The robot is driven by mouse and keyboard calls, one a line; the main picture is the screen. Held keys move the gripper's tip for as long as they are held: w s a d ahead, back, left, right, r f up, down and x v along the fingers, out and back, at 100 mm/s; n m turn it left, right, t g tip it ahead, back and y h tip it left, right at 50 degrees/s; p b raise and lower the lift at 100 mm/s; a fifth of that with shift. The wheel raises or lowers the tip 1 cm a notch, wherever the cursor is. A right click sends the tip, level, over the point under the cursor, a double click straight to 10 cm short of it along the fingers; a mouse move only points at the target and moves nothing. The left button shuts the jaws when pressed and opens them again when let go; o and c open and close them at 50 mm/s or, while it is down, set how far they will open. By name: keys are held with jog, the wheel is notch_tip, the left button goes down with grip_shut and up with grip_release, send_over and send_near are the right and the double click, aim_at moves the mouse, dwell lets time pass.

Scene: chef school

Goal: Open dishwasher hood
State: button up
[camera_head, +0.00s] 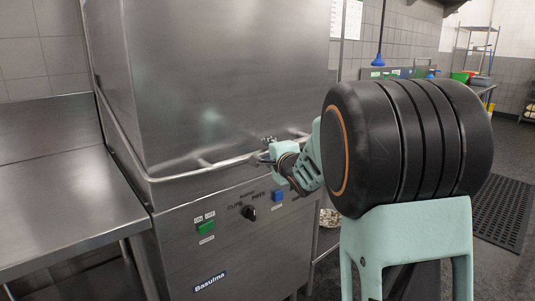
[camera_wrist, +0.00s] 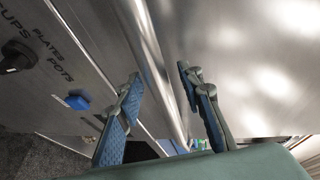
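The dishwasher hood (camera_head: 225,80) is a large steel box, down on the machine's front body. Its steel bar handle (camera_head: 232,158) runs along the hood's lower front edge. My gripper (camera_head: 268,154) is at the right part of this handle. In the wrist view, the handle (camera_wrist: 160,85) passes between my two blue-padded fingers (camera_wrist: 158,78), which are apart, one on each side of it. I cannot tell whether either finger touches the bar. The hood's steel face (camera_wrist: 250,60) fills the right side of the wrist view.
Below the handle, the front panel has a green switch (camera_head: 206,228), a black knob (camera_head: 249,213) and a blue button (camera_head: 278,196). A steel counter (camera_head: 60,205) adjoins on the left. Shelving (camera_head: 478,45) and a black floor mat (camera_head: 503,212) are at the far right.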

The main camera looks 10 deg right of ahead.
jog(key=shift+c, duration=0.6)
grip_shut()
